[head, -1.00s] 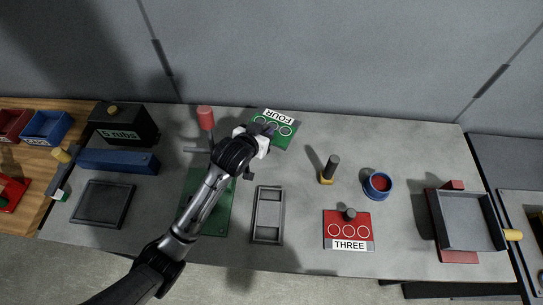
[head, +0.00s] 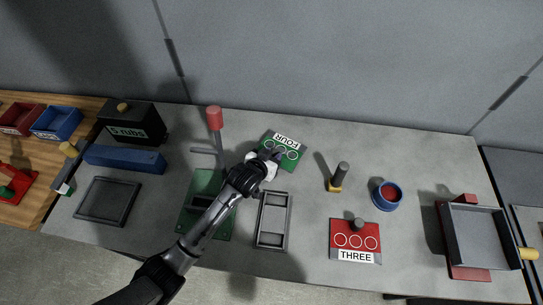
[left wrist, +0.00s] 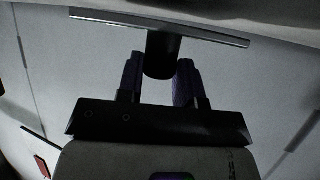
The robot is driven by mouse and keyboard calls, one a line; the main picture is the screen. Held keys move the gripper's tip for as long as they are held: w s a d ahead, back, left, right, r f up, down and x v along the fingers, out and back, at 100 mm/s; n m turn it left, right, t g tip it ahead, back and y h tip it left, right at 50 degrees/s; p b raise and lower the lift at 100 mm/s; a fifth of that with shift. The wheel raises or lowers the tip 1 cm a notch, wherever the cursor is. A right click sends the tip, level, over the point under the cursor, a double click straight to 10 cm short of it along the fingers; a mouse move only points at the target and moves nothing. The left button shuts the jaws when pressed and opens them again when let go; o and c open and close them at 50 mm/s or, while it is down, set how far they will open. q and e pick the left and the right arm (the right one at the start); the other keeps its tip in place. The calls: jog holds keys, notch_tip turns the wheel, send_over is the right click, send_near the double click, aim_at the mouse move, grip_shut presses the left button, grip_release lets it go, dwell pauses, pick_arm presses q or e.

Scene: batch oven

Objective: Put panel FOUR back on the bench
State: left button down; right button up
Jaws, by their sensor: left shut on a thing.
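Panel FOUR (head: 291,153), a green plate with a white label and ring marks, is toward the back middle of the bench (head: 400,235) in the head view, turned at an angle. My left gripper (head: 271,153) is shut on its dark knob and covers part of the plate. In the left wrist view the knob (left wrist: 160,52) sits between the two fingers, with the plate (left wrist: 190,31) edge-on beyond them. I cannot tell whether the plate touches the bench. My right gripper is not in view.
A green press with a red-knobbed lever (head: 214,118) stands left of the panel. A grey two-slot frame (head: 260,243) lies in front. Bare bench lies between them.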

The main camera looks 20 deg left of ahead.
pick_arm(q)
jog(key=shift+f, duration=0.15)
jog(key=shift+f, duration=0.35)
jog(key=c, duration=0.8)
grip_release()
jog(key=shift+f, duration=0.15)
jog(key=shift+w+r+p+v, duration=0.1)
jog(key=shift+r+p+v, duration=0.15)
jog(key=shift+v, duration=1.85)
jog(key=shift+w+r+p+v, duration=0.15)
jog(key=shift+p+v, duration=0.1)
jog(key=shift+v, duration=1.85)
jog(key=shift+w+r+p+v, duration=0.1)
jog(key=shift+r+p+v, duration=0.15)
jog(key=shift+v, duration=1.85)
jog(key=shift+f, duration=0.15)
